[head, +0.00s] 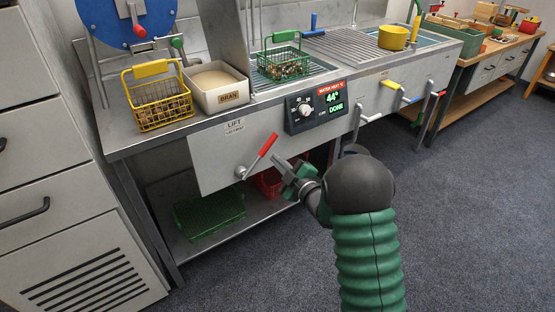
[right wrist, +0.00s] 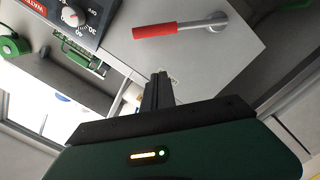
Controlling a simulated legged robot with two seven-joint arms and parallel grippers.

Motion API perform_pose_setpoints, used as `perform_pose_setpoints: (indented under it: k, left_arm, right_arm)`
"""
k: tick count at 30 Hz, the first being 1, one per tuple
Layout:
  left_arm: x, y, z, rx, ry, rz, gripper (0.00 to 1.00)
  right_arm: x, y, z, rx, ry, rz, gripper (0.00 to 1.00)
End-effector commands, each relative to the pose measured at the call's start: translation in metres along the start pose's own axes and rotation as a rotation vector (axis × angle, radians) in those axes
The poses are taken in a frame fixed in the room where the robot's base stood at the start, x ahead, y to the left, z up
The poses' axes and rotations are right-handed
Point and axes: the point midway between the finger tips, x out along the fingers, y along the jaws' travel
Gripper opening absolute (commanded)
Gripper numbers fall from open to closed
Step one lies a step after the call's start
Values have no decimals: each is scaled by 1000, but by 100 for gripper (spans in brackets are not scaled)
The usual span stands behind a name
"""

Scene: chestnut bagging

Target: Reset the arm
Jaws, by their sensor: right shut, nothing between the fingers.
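My right gripper (head: 288,181) is shut and empty in front of the counter panel, just below the lift lever. Its closed fingers also show in the right wrist view (right wrist: 158,90). The lift lever (head: 262,152) has a red handle and slants up to the right from its pivot. The red handle also shows in the right wrist view (right wrist: 155,30), apart from the fingers. My green-sleeved right arm (head: 367,255) comes in from below. My left gripper is not in view.
A green basket of chestnuts (head: 283,66) stands on the drain grid. A yellow basket (head: 160,97) and a bran box (head: 217,88) stand to the left. A control box (head: 316,107) reads DONE. A green crate (head: 210,212) lies on the lower shelf. Floor at right is clear.

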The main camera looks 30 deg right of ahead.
Motion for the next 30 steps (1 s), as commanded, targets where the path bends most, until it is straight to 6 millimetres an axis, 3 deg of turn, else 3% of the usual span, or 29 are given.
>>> perform_pose_setpoints:
  k: [8, 11, 13, 18, 24, 29, 30]
  left_arm:
    - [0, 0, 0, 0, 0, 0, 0]
    - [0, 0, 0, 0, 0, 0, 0]
    - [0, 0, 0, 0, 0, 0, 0]
    - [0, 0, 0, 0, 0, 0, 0]
    - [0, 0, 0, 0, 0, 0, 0]
    - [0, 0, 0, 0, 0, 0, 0]
    - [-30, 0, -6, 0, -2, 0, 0]
  right_arm:
    - [0, -3, 0, 19, -24, -11, 0]
    - [-5, -20, -3, 110, -135, -64, 0]
    - [-19, -45, -6, 224, -277, -134, 0]
    - [-102, -128, -21, 512, -681, -331, 0]
    - [-204, -189, -42, 682, -1018, -487, 0]
    - [-279, -218, -61, 749, -1237, -578, 0]
    - [-275, -192, -79, 750, -1229, -571, 0]
